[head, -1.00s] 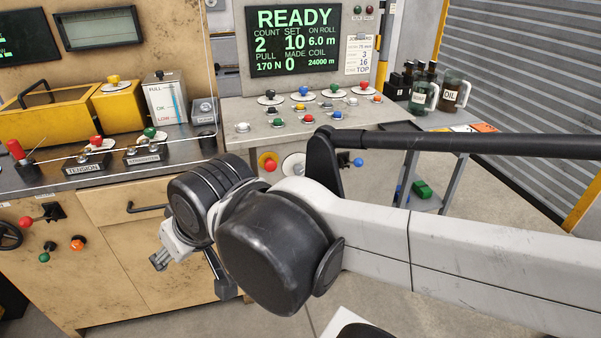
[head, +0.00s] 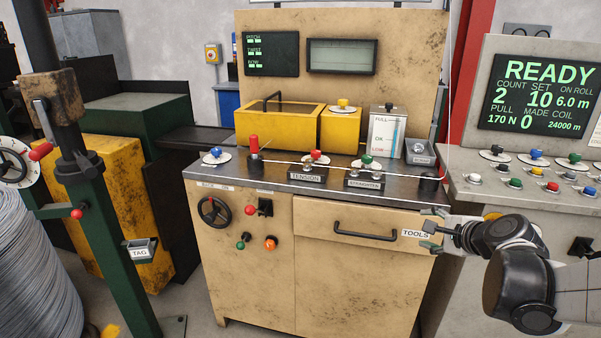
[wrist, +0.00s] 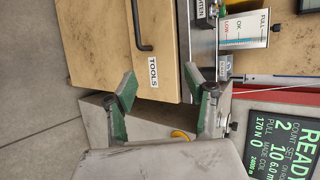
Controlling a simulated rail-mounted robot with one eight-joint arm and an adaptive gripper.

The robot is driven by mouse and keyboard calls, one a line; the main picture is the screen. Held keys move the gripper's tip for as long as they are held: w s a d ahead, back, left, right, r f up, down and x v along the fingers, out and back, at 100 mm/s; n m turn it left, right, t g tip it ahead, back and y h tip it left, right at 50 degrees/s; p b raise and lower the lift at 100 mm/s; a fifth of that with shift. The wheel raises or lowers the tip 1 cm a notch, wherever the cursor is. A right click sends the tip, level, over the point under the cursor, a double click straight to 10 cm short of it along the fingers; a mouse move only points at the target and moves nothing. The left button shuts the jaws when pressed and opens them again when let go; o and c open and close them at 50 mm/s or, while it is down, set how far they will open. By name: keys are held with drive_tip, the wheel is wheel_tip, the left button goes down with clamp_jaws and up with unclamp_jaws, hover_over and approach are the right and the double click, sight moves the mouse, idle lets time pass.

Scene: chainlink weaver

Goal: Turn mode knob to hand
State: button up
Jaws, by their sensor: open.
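No label marking the mode knob is readable in these frames. The grey console (head: 462,180) at the right carries several knobs on white discs, including a black knob (head: 496,150) and a blue knob (head: 536,154). The white disc with a grey knob seen earlier on the console's front is not visible now; my arm covers part of that front. My gripper (head: 429,236) is open and empty, in front of the gap between the wooden cabinet and the console, near the TOOLS label. In the wrist view its two green-padded fingers (wrist: 166,85) are spread apart, with nothing between them.
A green post (head: 113,235) and wire coil (head: 40,290) stand left. A yellow disc (wrist: 180,135) shows beside my gripper. Floor room is limited.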

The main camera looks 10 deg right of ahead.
drive_tip(key=s+d+f+m+t+h+b, duration=0.1)
drive_tip(key=s+d+f+m+h+b, duration=0.25)
drive_tip(key=d+m, duration=0.55)
drive_tip(key=s+d+f+m+t+h+b, duration=0.2)
drive_tip(key=s+d+f+m, duration=0.25)
drive_tip(key=d, duration=0.75)
drive_tip(key=s+d+f+m+t+h+b, duration=0.1)
drive_tip(key=s+d+f+m+h+b, duration=0.25)
drive_tip(key=d+m, duration=0.6)
drive_tip(key=shift+n+y, duration=0.6)
drive_tip(key=shift+n, duration=0.2)
drive_tip(key=x, duration=0.4)
drive_tip(key=b+x, duration=0.1)
drive_tip(key=x, duration=0.4)
drive_tip(key=f+b+x, duration=0.1)
drive_tip(key=x, duration=0.4)
drive_tip(key=shift+s+d, duration=0.1)
drive_tip(key=shift+d, duration=0.3)
drive_tip(key=c, duration=1.2)
clamp_jaws()
